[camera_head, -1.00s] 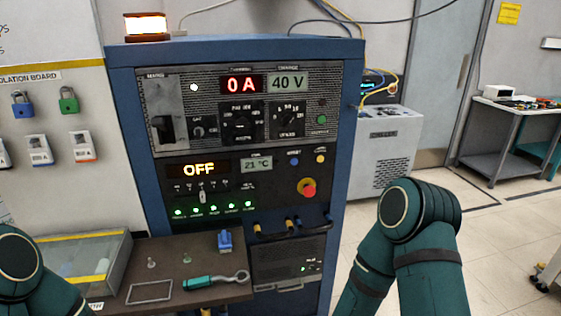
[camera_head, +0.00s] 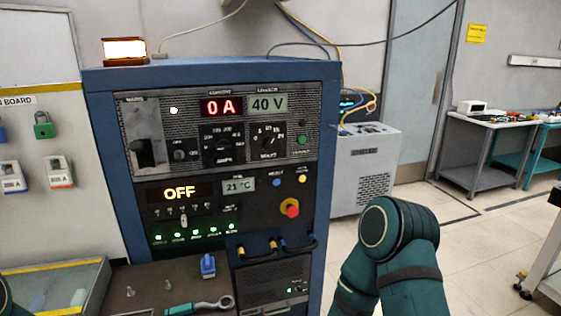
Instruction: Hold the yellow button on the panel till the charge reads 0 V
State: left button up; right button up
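The blue rack panel (camera_head: 322,150) stands ahead, left of centre. Its charge display (camera_head: 268,104) reads 40 V, and the red display (camera_head: 222,107) beside it reads 0 A. The small yellow button (camera_head: 302,179) is on the lower panel, right of a blue button (camera_head: 278,183) and above the red emergency knob (camera_head: 290,208). Nothing touches the yellow button. My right arm stands bent at the lower right, but its gripper is out of view. Only a sliver of my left arm shows at the lower left edge; its gripper is not in view.
A shelf (camera_head: 140,277) with a wrench (camera_head: 200,306) and a blue padlock (camera_head: 208,265) juts out before the rack. A grey chiller cabinet (camera_head: 364,170) stands behind it on the right. Open floor (camera_head: 470,240) lies to the right, with a cart (camera_head: 545,262) at the edge.

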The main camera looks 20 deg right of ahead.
dwell(0.4)
grip_shut()
dwell(1.2)
